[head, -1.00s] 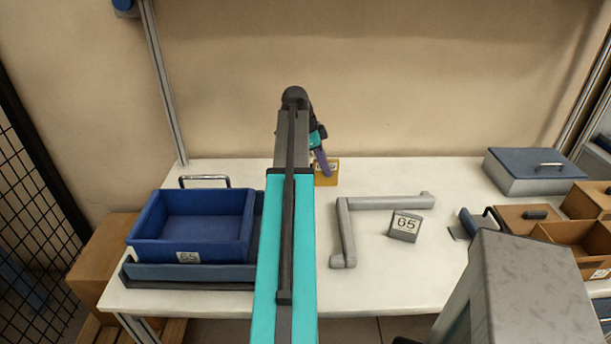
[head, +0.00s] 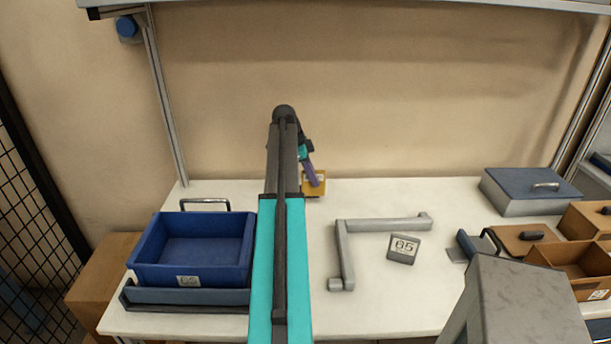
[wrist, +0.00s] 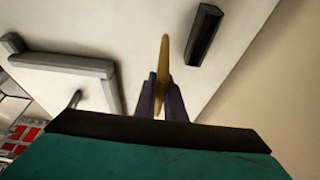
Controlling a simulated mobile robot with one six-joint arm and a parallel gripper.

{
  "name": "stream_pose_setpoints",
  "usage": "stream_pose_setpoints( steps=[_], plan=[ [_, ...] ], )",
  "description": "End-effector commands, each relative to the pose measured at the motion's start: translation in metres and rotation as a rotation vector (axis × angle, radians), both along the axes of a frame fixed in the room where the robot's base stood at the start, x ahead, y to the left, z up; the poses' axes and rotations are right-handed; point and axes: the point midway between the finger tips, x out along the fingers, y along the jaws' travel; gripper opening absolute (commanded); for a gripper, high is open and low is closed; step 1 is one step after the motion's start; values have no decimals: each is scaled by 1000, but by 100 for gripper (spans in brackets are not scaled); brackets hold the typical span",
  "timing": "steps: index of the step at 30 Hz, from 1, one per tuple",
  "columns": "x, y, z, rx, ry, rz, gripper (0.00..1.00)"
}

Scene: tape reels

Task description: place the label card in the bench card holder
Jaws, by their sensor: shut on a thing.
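My gripper (head: 311,172), with purple fingers, is shut on a yellow label card (head: 315,186) near the back edge of the bench. In the wrist view the card (wrist: 163,62) shows edge-on, standing out between the fingers (wrist: 161,102). A short dark bar (wrist: 204,36) lies on the bench, to the right of the card in that view and apart from it. It may be the card holder; I cannot tell for sure. In the head view I do not see this bar, and my arm covers part of the bench.
A blue bin (head: 192,265) with a "65" label stands on the left. A grey L-shaped bar (head: 385,225) and a grey block marked 65 (head: 403,248) lie right of my arm. A lidded box (head: 530,192) and brown trays (head: 565,270) stand at the right.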

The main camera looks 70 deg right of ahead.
Motion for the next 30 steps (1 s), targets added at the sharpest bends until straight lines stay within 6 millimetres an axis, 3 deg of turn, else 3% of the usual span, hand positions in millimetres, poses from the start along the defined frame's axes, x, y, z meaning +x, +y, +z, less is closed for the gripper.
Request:
stream_pose_setpoints(
  steps=[16, 30],
  plan=[
    [44, -48, -5, 1, 0, 0, 0],
    [49, -53, -7, 0, 0, -2, 0]
  ],
)
